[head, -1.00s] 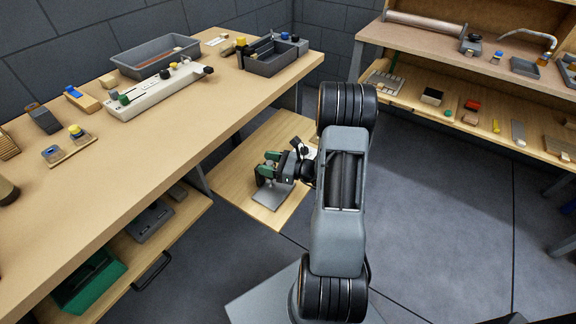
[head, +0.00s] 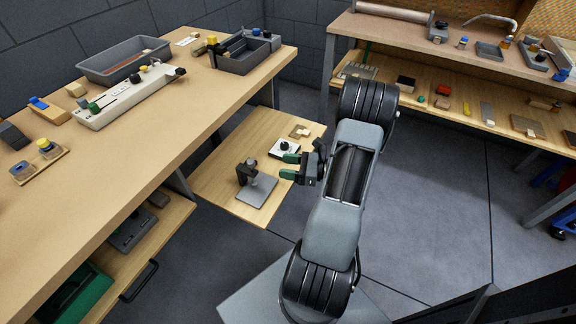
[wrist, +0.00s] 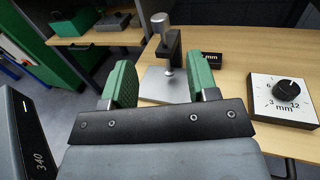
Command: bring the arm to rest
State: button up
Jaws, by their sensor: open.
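My gripper (head: 291,166) is open and empty, with green-padded fingers, over the right edge of the low wooden table. It also shows in the wrist view (wrist: 160,84), its two fingers apart with nothing between them. Ahead of it, a small grey stand with a black post and silver knob (head: 252,182) stands on the low table (head: 215,180); it is also in the wrist view (wrist: 165,85). A white dial block marked mm (wrist: 283,98) lies to the right in the wrist view, and beside the gripper in the head view (head: 284,147).
The long workbench (head: 130,155) on the left holds a grey tray (head: 97,70), a white strip fixture (head: 125,98) and a divided black bin (head: 243,60). A shelf unit (head: 440,100) with small tools stands at the back right. The floor (head: 430,210) right of my arm is clear.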

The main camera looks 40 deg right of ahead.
dwell(0.4)
jog(key=s+a+f+n+g, duration=0.3)
jog(key=s+n+g, duration=0.1)
jog(key=g, duration=0.1)
jog(key=s+a+r+n+g+h+p, duration=0.3)
jog(key=s+a+r+n+g+p, duration=0.15)
jog(key=r+n+g, duration=0.35)
jog(key=a+r+n+t+h+p, duration=0.1)
jog(key=a+r+n+h+p, duration=0.3)
jog(key=r+n, duration=0.3)
jog(key=w+a+r+n+t+h+p, duration=0.1)
jog(key=a+r+n+h+p, duration=0.4)
jog(key=r, duration=1.2)
jog(key=a+n+t+p, duration=0.1)
jog(key=n+p, duration=0.1)
jog(key=n, duration=0.1)
jog(key=shift+w+r+n, duration=0.3)
